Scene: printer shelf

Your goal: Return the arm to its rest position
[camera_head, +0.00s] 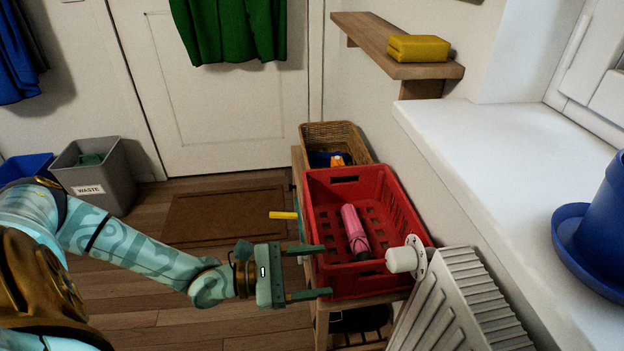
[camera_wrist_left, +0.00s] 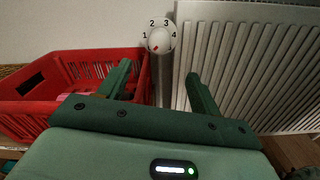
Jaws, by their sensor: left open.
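My left gripper (camera_head: 322,271) is open with nothing between its fingers. In the head view its fingers point right, at the near left side of the red crate (camera_head: 416,218). In the left wrist view the open fingers (camera_wrist_left: 158,78) point toward the wall, with the white radiator knob (camera_wrist_left: 161,40) ahead between them. The red crate (camera_wrist_left: 92,62) is to the left there, and the white radiator (camera_wrist_left: 250,55) to the right. My left arm reaches in from the left of the head view. My right gripper is not in view.
A pink bottle (camera_head: 354,230) lies in the red crate. A wicker basket (camera_head: 328,130) stands behind it. A grey waste bin (camera_head: 110,180) stands far left; floor between is open.

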